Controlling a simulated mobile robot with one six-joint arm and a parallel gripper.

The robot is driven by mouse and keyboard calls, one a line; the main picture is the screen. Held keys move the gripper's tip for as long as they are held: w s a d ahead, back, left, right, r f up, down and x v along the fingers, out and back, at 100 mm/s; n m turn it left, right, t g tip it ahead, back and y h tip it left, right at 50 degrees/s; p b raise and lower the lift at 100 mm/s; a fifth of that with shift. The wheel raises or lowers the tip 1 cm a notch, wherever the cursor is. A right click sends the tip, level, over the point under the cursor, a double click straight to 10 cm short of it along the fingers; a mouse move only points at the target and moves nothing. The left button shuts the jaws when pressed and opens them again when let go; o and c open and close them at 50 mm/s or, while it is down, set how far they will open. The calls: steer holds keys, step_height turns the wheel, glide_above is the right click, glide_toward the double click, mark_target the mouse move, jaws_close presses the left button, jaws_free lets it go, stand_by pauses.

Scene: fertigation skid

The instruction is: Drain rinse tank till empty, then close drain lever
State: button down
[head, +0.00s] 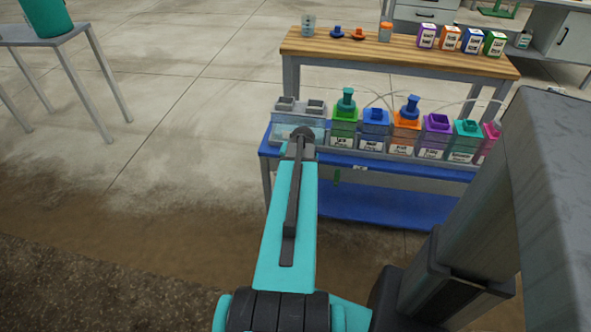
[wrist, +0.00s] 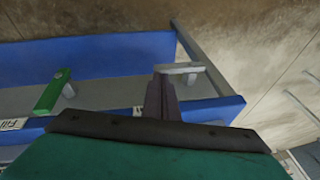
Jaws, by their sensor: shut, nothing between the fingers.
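The rinse tank appears to be the clear, pale-blue box (head: 284,130) at the left end of the blue skid in the head view; its liquid level is unclear. In the wrist view my gripper (wrist: 160,82) is shut and empty, its dark fingertips at a grey lever (wrist: 185,69) near the skid's end; I cannot tell if they touch. This may be the drain lever; no label on it shows. My arm hides the gripper there.
Several coloured bottles, including a green one (head: 344,128), stand in a row right of the tank. A wooden bench (head: 400,58) behind holds boxes and small vessels. The skid's blue lower shelf (head: 385,207) is bare. Concrete floor at left is open.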

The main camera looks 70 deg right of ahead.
steer(key=s+a+r+p, duration=0.1)
steer(key=s+r+p, duration=0.1)
steer(key=s+r, duration=0.4)
steer(key=v, duration=0.4)
steer(key=shift+d+r, duration=0.2)
steer(key=shift+r, duration=0.1)
steer(key=shift+w, duration=0.1)
steer(key=w+a+f+n+g+y, duration=0.1)
steer(key=w+a+f+n, duration=0.2)
steer(key=w+a+f, duration=0.5)
steer(key=w+a+f+n+y, duration=0.2)
steer(key=w+a+f, duration=0.25)
steer(key=a, duration=0.65)
steer(key=w+a+f+n+g+y, duration=0.1)
steer(key=w+a+f+n, duration=0.3)
steer(key=w+a, duration=0.45)
steer(key=s+a+f+n+g, duration=0.15)
steer(key=a+f, duration=0.25)
steer(key=a, duration=0.5)
steer(key=a+f+n+g, duration=0.15)
steer(key=a+f, duration=0.25)
steer(key=a, duration=0.4)
steer(key=s+a+f+n+g, duration=0.1)
steer(key=s+a+f+n, duration=0.1)
steer(key=s+a, duration=0.3)
steer(key=s+a+f+n+g+h, duration=0.1)
steer(key=s+a+f+n, duration=0.2)
steer(key=a, duration=0.7)
step_height(320, 180, down, 2)
steer(key=shift+s, duration=0.9)
